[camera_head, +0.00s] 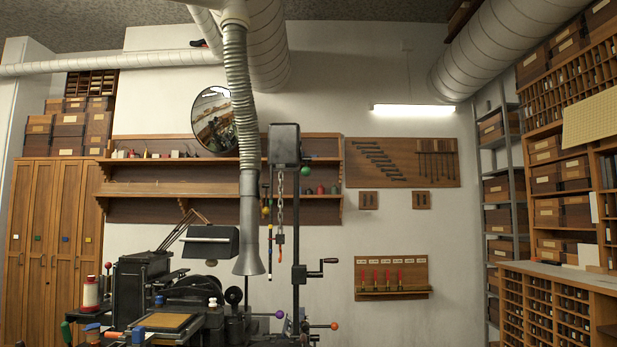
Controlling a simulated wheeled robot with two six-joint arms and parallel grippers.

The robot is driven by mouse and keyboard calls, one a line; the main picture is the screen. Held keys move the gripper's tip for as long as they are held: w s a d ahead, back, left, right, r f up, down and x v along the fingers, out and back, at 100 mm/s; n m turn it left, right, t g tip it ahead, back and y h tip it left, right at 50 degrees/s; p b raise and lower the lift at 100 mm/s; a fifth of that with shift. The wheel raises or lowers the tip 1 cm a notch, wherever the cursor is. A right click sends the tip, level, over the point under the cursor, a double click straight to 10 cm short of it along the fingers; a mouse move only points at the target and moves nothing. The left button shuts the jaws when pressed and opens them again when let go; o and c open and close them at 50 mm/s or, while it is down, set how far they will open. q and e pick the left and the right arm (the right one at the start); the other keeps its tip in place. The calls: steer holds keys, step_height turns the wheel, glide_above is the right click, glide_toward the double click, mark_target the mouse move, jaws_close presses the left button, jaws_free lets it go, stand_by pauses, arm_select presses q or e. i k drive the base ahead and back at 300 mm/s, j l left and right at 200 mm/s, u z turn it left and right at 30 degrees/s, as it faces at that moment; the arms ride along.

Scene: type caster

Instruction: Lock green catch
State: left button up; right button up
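I see several green parts and cannot tell which one is the catch. A green knob (305,171) sits beside the dark upright post of the type caster (190,300). A green handle (66,332) shows at the machine's lower left, near the bottom edge. A small green square (38,238) is on a wooden locker door at the far left. All are too small to show whether anything is locked. Neither of my grippers is in view.
Wooden lockers (55,215) stand at the left. A flexible duct (236,100) hangs down to a hood over the machine. A crank (322,261) sticks out right of the post. Type cases (555,305) line the right. The wall between is clear at floor level as far as shown.

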mark_target(306, 171)
steer(key=i, duration=0.4)
steer(key=i+l, duration=0.1)
steer(key=l, duration=0.55)
steer(key=i+l, duration=0.15)
steer(key=l, duration=0.2)
